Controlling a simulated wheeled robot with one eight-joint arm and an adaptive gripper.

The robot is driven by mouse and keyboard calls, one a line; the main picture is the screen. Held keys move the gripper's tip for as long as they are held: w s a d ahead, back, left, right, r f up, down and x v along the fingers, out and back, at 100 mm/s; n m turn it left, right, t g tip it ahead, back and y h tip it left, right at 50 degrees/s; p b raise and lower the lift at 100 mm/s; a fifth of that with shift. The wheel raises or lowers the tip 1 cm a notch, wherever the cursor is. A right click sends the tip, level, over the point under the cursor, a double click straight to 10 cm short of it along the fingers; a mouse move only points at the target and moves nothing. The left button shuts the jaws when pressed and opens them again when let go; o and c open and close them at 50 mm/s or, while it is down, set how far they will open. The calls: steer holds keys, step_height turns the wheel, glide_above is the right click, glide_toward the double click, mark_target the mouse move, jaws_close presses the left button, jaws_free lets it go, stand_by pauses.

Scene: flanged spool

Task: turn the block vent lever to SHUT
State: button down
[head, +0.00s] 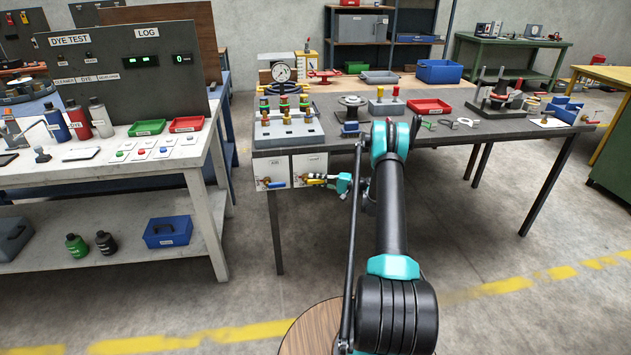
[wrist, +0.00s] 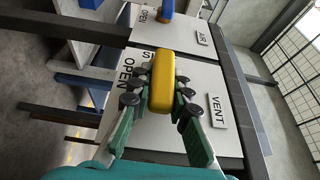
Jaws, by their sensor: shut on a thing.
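The block vent lever (wrist: 163,80) has a yellow handle on a white plate with a VENT label (wrist: 217,110). In the head view the yellow lever (head: 316,180) lies roughly level on the right-hand white plate under the table's front edge. My gripper (wrist: 160,98) is shut on the yellow handle, one finger on each side. In the head view my gripper (head: 333,183) meets the handle from the right. The OPEN marking (wrist: 126,73) shows left of the handle. The handle partly hides a second marking starting with S (wrist: 148,53). The lever's pivot is not clear in the wrist view.
A blue-handled lever (head: 276,184) sits on the neighbouring AIR plate (head: 270,166), close to the left. The dark table (head: 345,140) above bears a gauge (head: 281,73), a block with several coloured valves (head: 287,133) and a red tray (head: 429,107). The floor below is clear.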

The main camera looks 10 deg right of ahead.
steer(key=shift+w+a, duration=0.1)
steer(key=shift+a, duration=0.1)
steer(key=c, duration=1.4)
jaws_free()
steer(key=shift+a, duration=0.1)
steer(key=v, duration=1.2)
